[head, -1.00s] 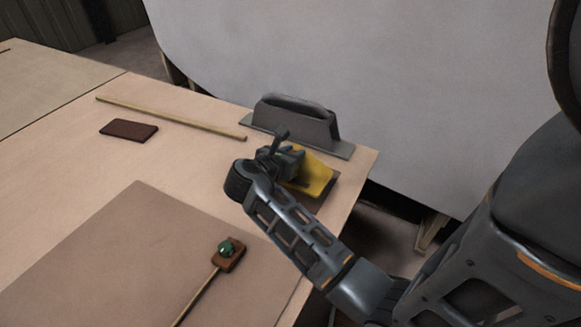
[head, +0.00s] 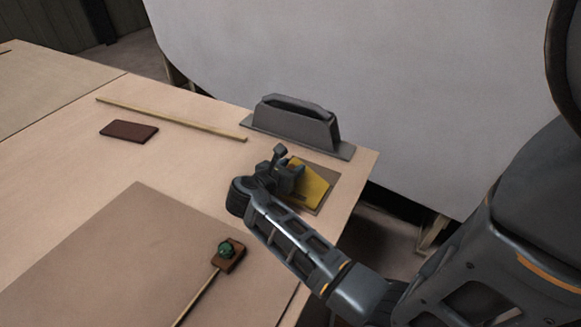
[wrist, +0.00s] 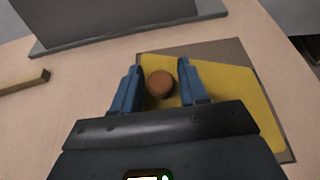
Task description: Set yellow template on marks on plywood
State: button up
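The yellow template (head: 313,186) lies on the brown plywood panel (head: 332,180) near the table's right corner, and appears flat on it. In the wrist view the template (wrist: 235,90) leaves a strip of plywood (wrist: 205,49) bare along its far and right sides. A round brown knob (wrist: 160,84) stands on the template. My gripper (wrist: 160,75) is open, with one blue finger on each side of the knob and small gaps between. In the head view my gripper (head: 286,178) covers the template's left part. I cannot make out the marks.
A grey tool with a handle on a flat base (head: 297,124) stands just behind the plywood. A wooden strip (head: 170,117) and a dark red block (head: 129,131) lie to the left. A large brown sheet (head: 120,235) bears a wooden block with a green knob (head: 228,254).

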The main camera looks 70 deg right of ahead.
jog(key=shift+o, duration=0.9)
jog(key=shift+r, duration=0.15)
jog(key=v, duration=1.2)
